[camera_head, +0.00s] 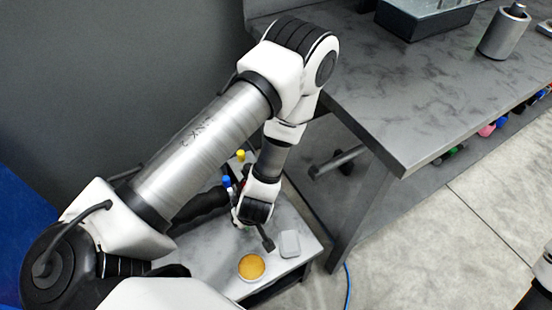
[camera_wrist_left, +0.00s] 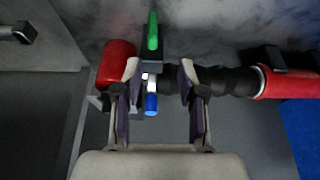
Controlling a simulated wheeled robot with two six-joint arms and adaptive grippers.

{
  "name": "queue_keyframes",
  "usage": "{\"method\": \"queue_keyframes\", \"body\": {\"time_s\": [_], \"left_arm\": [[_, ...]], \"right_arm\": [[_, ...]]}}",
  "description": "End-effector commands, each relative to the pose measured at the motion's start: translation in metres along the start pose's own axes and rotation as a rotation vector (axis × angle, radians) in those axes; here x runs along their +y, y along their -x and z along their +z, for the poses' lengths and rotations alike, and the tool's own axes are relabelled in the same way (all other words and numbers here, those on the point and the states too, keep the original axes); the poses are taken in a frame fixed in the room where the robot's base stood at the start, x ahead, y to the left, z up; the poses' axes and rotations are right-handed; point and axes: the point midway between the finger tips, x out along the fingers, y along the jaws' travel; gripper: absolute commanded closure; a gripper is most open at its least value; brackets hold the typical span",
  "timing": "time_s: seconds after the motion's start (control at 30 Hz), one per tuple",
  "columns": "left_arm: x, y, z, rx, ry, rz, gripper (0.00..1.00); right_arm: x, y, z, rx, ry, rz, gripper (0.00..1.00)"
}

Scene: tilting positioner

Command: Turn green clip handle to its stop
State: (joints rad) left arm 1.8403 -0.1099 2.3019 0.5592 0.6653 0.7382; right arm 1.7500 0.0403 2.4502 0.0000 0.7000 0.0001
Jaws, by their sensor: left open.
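The green clip handle (camera_wrist_left: 153,32) shows in the left wrist view as a slim upright bar at top centre, beyond my fingertips. It rises from a dark block. A blue-ended piece (camera_wrist_left: 151,104) lies in line below it, between the fingers and closer to the left one. My left gripper (camera_wrist_left: 160,72) is open, with one finger on each side of this line and nothing clearly clamped. In the head view my left arm reaches down to a low grey bench, and its wrist hides most of the clip area. I cannot make out the green handle there.
A red cylinder (camera_wrist_left: 116,62) is close beside the left finger; another red part (camera_wrist_left: 288,83) is at the right, past a black ribbed piece (camera_wrist_left: 225,80). An orange-topped round dish (camera_head: 251,267) and a pale block (camera_head: 289,244) sit on the bench. A grey table (camera_head: 400,110) stands right.

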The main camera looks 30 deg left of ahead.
Motion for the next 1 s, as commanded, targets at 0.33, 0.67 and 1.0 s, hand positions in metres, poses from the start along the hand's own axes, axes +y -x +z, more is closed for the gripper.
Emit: {"method": "queue_keyframes", "body": {"time_s": [0.33,0.67,1.0], "left_arm": [[0.009,-0.025,0.003,0.010,-0.010,0.019,0.59],[0.010,-0.082,0.002,0.010,-0.010,0.019,0.59],[0.010,-0.087,0.002,0.011,-0.012,0.020,0.74]], "right_arm": [[0.000,-0.018,0.000,0.001,0.001,0.000,0.48],[0.000,-0.025,0.000,0.000,0.001,0.000,0.48],[0.000,-0.025,0.000,0.000,0.000,0.000,0.48]]}}
